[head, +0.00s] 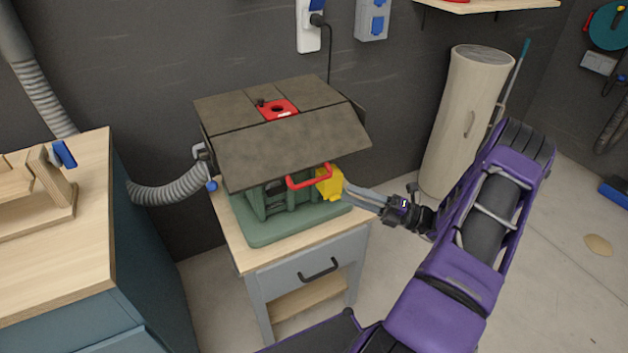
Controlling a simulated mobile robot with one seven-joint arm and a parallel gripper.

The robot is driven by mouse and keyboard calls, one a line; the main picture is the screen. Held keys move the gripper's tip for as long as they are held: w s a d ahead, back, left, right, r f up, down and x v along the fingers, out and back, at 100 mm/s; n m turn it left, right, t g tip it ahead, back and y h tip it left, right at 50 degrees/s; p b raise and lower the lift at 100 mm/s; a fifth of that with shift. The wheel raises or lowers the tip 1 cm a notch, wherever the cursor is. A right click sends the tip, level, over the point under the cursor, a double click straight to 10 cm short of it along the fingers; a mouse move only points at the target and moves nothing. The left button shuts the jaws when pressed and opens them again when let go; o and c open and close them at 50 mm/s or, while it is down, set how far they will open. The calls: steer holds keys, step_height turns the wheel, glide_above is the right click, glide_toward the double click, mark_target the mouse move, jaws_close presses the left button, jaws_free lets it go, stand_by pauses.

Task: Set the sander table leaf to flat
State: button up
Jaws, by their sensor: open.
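The sander (277,200) stands on a small cabinet, with a dark brown top on a green base. Its front table leaf (290,148) slopes down toward the front from the back part of the top (228,107). A red handle (308,180) and a yellow block (329,184) show below the leaf's front edge. My gripper (348,190) comes in from the right, just right of the yellow block. Its grey fingers are open with nothing seen between them. I cannot tell whether the fingertips touch the block. The leaf hides its hinge and support underneath.
The grey cabinet (310,268) has a drawer with a dark handle. A grey hose (172,195) joins the sander's left side. A workbench (85,240) stands at left, and a tall beige cylinder (465,125) at back right. Open floor lies at right.

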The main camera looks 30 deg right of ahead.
mark_target(314, 181)
steer(key=x, duration=1.1)
jaws_close()
stand_by(1.1)
